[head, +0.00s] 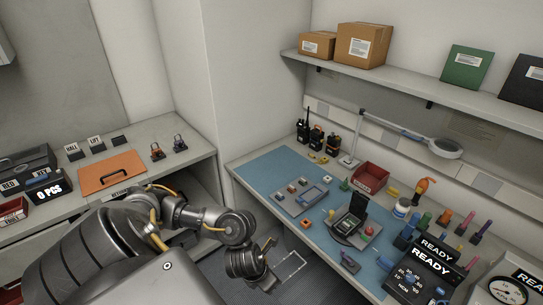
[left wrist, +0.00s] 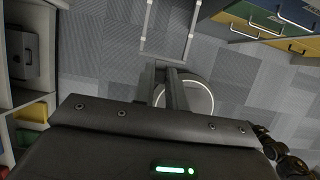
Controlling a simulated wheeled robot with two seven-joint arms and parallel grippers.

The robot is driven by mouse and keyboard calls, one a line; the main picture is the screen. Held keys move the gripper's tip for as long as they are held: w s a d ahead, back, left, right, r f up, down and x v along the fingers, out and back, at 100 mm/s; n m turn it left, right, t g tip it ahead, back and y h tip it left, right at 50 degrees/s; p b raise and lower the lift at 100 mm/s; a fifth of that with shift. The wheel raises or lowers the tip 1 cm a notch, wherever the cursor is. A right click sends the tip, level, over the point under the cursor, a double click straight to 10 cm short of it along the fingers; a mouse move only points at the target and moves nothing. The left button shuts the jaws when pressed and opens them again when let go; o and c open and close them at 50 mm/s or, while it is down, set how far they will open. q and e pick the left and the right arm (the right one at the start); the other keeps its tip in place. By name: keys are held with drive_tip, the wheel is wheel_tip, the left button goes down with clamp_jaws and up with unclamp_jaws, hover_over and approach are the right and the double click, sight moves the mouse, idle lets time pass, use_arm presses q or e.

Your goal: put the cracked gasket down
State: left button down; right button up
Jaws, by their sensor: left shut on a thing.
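My left gripper (head: 262,277) hangs low in the head view, over the floor in front of the right bench and beyond its front edge. In the left wrist view its two fingers (left wrist: 168,72) are close together, shut on the cracked gasket. The gasket itself is hidden or too small to make out in either view. Behind the fingers in the left wrist view is a round grey disc with a pale ring, lower down; I cannot tell what it is. My right gripper is in neither view.
A blue mat (head: 270,166) on the right bench has clear space at its left end. A grey tray (head: 300,195), a red bin (head: 370,178) and several radios (head: 317,137) stand around it.

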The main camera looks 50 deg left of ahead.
use_arm(q)
drive_tip(key=w+d+m+g+h+b, duration=0.35)
drive_tip(key=w+d+m+b, duration=0.3)
drive_tip(key=d+m, duration=0.55)
drive_tip(key=w+a+r+m+g+b, duration=0.3)
drive_tip(key=w+r+m+g+b, duration=0.1)
drive_tip(key=r+m, duration=0.6)
drive_tip(key=m+b, duration=0.1)
drive_tip(key=m, duration=0.2)
drive_tip(key=shift+b, duration=0.4)
